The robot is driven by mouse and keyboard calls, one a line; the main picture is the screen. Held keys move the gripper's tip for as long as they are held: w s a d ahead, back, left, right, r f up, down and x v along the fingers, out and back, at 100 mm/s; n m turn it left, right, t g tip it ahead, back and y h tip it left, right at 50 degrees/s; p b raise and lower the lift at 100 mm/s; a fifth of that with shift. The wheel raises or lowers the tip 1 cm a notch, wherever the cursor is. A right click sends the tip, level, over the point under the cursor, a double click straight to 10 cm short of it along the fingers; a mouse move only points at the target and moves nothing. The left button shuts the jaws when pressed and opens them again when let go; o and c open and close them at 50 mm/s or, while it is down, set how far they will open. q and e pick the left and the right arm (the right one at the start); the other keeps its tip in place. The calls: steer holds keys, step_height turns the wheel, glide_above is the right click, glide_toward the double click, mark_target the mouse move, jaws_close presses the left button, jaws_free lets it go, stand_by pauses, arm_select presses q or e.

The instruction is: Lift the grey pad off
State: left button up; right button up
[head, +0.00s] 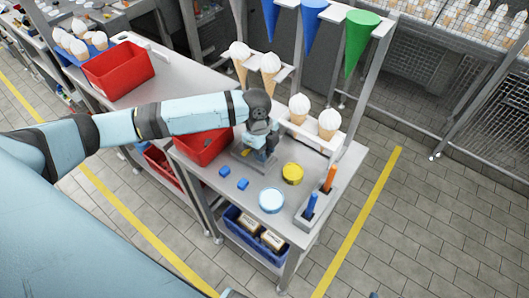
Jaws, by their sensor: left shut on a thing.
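The fingertips and the contact are mostly hidden by the gripper itself. A small yellow part (247,153) shows beside the fingers. I cannot tell whether the pad is clear of the surface below. My right gripper is not in view.
A red bin (203,147) stands close left of the gripper. White-topped cones (299,108) stand on a rack behind.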

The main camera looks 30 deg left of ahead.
arm_select(q)
step_height(320, 180, up, 25)
steer(key=p, duration=0.5)
stand_by(1.2)
stand_by(0.4)
steer(key=s+d+f+n+t+y, duration=0.1)
steer(key=f+n, duration=0.7)
steer(key=n, duration=1.1)
steer(key=shift+s+n+t+y, duration=0.3)
steer(key=shift+s+t+y, duration=0.15)
steer(key=shift+s, duration=0.75)
